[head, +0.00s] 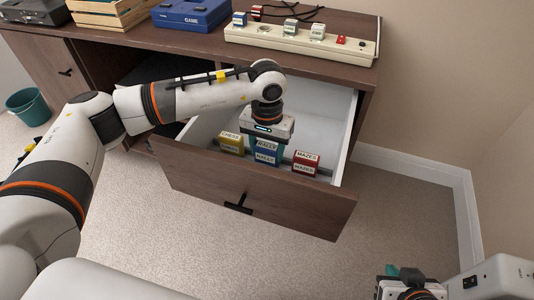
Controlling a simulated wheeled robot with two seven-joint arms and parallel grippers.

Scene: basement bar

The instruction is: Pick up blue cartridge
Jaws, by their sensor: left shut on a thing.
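The blue cartridge (265,156), with a label that seems to read RALLY, is in the open drawer (250,192). It stands between a yellow cartridge (231,143) labelled CHESS and a red cartridge (305,163) labelled MAZES. My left gripper (267,142) points down into the drawer and is shut on the blue cartridge, with its teal fingers partly hidden. I cannot tell whether the cartridge is clear of the drawer floor. My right gripper (392,271) is at the bottom right edge, away from the drawer; its jaw opening is not clear.
The drawer's front panel and white side walls surround the cartridges. On the cabinet top are a power strip (330,48) with plugs, a blue game console (190,14) and a wooden crate (108,12). A teal bin (28,106) stands on the carpet at left. Carpet in front is clear.

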